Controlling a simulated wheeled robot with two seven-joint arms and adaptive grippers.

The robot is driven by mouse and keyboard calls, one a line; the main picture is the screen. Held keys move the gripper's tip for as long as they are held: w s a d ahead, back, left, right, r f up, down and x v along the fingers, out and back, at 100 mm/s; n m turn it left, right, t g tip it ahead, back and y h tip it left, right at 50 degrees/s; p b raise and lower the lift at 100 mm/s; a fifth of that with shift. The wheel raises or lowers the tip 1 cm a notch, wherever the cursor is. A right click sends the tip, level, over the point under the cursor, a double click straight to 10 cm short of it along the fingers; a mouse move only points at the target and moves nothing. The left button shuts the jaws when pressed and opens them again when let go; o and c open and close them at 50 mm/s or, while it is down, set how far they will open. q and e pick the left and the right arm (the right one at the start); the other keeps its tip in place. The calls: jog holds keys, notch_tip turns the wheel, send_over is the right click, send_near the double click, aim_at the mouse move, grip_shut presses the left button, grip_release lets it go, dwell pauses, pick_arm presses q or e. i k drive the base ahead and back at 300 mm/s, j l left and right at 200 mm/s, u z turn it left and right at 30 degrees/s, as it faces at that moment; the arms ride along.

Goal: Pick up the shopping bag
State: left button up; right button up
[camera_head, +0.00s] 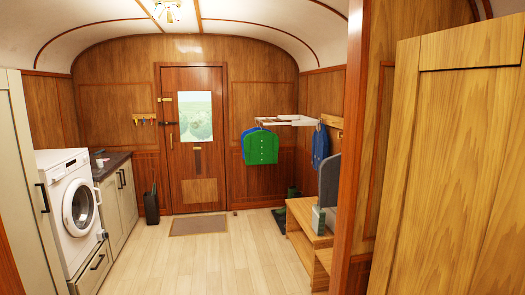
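No object in the head view can be clearly made out as a shopping bag. A grey-blue, rounded upright shape (329,180) stands above the wooden bench (304,212) on the right, partly hidden by the door post; I cannot tell whether it is a bag. A small grey-green item (318,221) is at the bench, also unclear. Neither of my grippers is in view.
Wooden floor (235,262) is clear ahead to a mat (198,225) at the closed door (194,130). A washing machine (53,185) and a counter (103,165) line the left. A post (354,130) and wooden panel (450,170) stand close right.

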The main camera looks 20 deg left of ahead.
aim_at(330, 219)
jog(key=i+j+u, duration=0.2)
jog(key=i, duration=0.15)
jog(key=i+j+u, duration=0.25)
jog(key=i, duration=0.15)
jog(key=i+u, duration=0.4)
jog(key=i, duration=3.5)
jog(key=i+z, duration=0.3)
jog(key=i, duration=0.65)
